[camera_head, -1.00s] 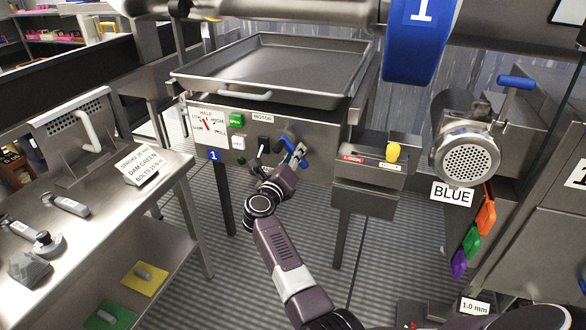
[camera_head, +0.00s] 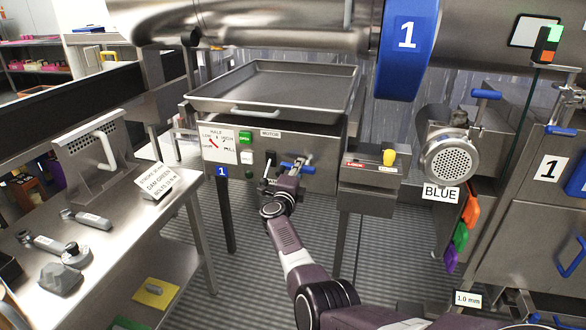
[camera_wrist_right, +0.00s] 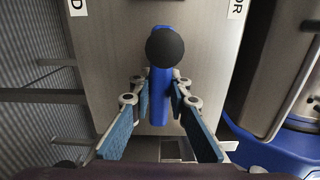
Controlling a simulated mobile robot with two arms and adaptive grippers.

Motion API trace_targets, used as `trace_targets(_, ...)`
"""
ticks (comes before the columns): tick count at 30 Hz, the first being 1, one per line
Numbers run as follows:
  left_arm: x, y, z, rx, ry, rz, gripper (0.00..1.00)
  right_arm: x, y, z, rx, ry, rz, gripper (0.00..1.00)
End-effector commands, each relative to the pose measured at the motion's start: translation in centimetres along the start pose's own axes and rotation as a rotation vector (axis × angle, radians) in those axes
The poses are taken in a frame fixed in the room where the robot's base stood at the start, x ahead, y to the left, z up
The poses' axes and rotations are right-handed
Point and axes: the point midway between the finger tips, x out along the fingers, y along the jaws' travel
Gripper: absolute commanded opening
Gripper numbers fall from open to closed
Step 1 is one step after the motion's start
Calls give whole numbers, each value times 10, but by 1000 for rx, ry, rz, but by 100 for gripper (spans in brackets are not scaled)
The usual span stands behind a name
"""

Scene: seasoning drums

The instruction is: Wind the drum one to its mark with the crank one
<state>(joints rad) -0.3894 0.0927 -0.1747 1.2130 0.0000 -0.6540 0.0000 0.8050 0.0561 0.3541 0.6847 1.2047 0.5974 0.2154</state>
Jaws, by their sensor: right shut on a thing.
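Drum one is the large steel cylinder across the top, with a blue band (camera_head: 408,42) marked 1; I cannot make out its mark. Crank one (camera_head: 300,167) is a blue handle on the front of the control panel below the tray. In the right wrist view the crank (camera_wrist_right: 160,100) is a blue bar with a dark round knob (camera_wrist_right: 165,47). My right gripper (camera_head: 287,181) is shut on the crank; in the wrist view its fingers (camera_wrist_right: 161,95) lie on either side of the blue bar. My left gripper is out of view.
A steel tray (camera_head: 275,88) sits above the panel (camera_head: 225,146). A box with a yellow knob (camera_head: 389,157) and a grinder labelled BLUE (camera_head: 448,160) stand to the right. A bench (camera_head: 110,237) with tools is at the left. The floor between is clear.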

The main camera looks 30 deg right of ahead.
Motion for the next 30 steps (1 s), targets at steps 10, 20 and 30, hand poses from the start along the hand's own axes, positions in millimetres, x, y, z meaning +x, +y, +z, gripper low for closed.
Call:
trace_targets(10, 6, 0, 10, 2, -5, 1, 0, 3, 9, -13, -72, 19, 10, 0)
trace_targets(20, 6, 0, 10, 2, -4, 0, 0, 4, 9, -14, -74, 20, 9, 0)
trace_targets(30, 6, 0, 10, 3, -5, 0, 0, 4, 5, -11, -71, 16, 5, 35)
